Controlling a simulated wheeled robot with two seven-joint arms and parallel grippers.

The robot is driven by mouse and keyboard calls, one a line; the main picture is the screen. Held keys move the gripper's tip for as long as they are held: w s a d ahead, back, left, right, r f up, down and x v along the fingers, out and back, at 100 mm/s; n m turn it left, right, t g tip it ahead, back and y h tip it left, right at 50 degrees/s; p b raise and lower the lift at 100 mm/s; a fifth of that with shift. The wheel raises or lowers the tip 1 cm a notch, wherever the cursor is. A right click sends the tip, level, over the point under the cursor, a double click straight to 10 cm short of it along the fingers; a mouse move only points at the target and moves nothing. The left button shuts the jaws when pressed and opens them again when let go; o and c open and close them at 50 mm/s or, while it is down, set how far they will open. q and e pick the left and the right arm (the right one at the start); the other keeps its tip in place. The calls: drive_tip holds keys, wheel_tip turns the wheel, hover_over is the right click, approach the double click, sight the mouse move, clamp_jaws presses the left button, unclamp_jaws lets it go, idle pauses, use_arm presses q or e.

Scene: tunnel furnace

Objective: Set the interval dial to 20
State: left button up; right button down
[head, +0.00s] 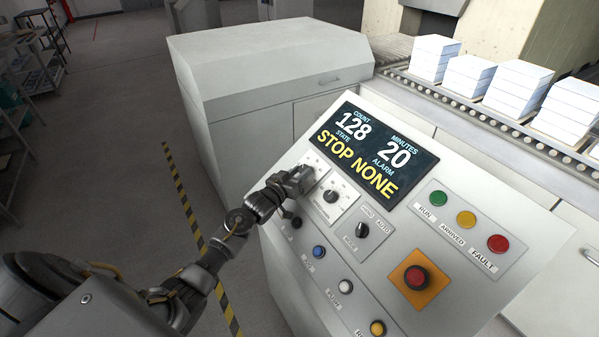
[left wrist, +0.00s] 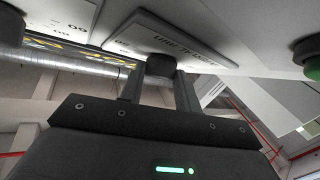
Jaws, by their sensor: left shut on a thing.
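The interval dial (left wrist: 161,66) is a dark round knob on a white plate, seen from below in the left wrist view, with part of a label reading MIN beside it. My left gripper (head: 304,180) is at the upper left of the sloped control panel, and its two fingers are shut on the knob. In the head view the gripper hides the knob and most of its scale, so its pointer cannot be read. The display (head: 374,150) shows MINUTES 20, COUNT 128, STATE STOP and ALARM NONE. My right gripper is not in view.
Close to the right of the gripper are a second dial (head: 330,197) and a mode switch (head: 362,230). An emergency stop button (head: 415,278) on an orange plate sits lower right. Several small buttons line the lower panel. A roller conveyor with white stacks runs behind.

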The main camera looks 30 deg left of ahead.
use_arm(q)
drive_tip(key=o, duration=1)
drive_tip(key=shift+s+a+r+b, duration=0.1)
drive_tip(key=shift+s+a+b, duration=0.25)
drive_tip(key=shift+s, duration=1.45)
drive_tip(key=shift+s+a+r+b, duration=0.15)
drive_tip(key=shift+s+b, duration=0.45)
drive_tip(key=shift+s, duration=1.2)
drive_tip(key=shift+s+a+f+b, duration=0.1)
drive_tip(key=shift+s+a+b, duration=0.3)
drive_tip(key=shift+s, duration=1.4)
drive_tip(key=shift+d, duration=0.1)
